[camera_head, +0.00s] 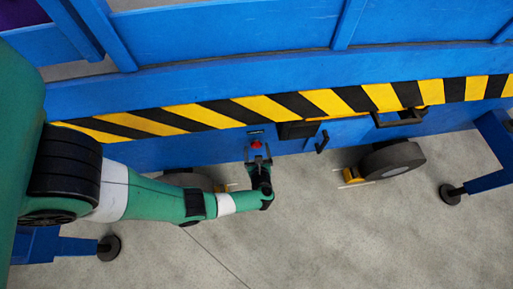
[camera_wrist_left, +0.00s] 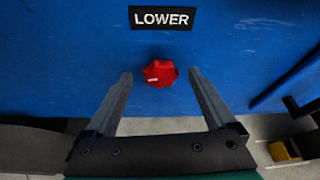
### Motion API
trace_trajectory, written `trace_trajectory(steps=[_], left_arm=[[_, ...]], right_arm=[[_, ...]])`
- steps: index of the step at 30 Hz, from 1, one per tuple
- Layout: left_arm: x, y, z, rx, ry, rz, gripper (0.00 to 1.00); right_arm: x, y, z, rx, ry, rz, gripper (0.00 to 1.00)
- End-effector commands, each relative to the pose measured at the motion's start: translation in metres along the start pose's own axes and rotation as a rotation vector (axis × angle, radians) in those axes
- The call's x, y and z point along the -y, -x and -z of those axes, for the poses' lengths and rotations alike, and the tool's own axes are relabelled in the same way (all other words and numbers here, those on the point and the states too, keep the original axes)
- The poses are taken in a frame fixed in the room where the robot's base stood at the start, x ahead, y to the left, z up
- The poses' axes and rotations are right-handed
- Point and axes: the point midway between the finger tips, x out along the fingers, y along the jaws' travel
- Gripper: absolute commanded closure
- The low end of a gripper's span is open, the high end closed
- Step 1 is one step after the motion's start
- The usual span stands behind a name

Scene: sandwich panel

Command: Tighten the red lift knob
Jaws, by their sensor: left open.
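The red lift knob (camera_head: 256,144) sits on the blue panel below the striped band. In the left wrist view the red knob (camera_wrist_left: 160,73) is lobed, with a small white mark on its left side. A black "LOWER" label (camera_wrist_left: 162,18) is above it. My left gripper (camera_head: 258,155) is in front of the knob. In the left wrist view its two fingers (camera_wrist_left: 160,82) are open, one on each side of the knob, with visible gaps between. How far the fingertips are from the panel is hard to tell. My right gripper is not in view.
A yellow-black striped band (camera_head: 280,106) runs along the blue frame. A black handle (camera_head: 322,142) and a longer black handle (camera_head: 400,119) are to the right. A dark wheel (camera_head: 392,160) with a yellow part stands on the grey floor (camera_head: 330,230), which is mostly clear.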

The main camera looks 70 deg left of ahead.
Motion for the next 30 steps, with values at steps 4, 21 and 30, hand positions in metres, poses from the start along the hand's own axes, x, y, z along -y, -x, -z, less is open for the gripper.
trace_trajectory(steps=[4,21,30], left_arm=[[-0.0001,-0.0155,0.0005,0.001,0.0,-0.001,0.11],[0.0006,-0.017,-0.0006,0.001,-0.001,0.002,0.63],[0.0006,-0.0169,-0.0005,0.001,-0.004,0.0,0.93]], right_arm=[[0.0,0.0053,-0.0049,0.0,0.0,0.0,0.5],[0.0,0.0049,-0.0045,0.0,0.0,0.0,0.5],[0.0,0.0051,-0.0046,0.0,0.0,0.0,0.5]])
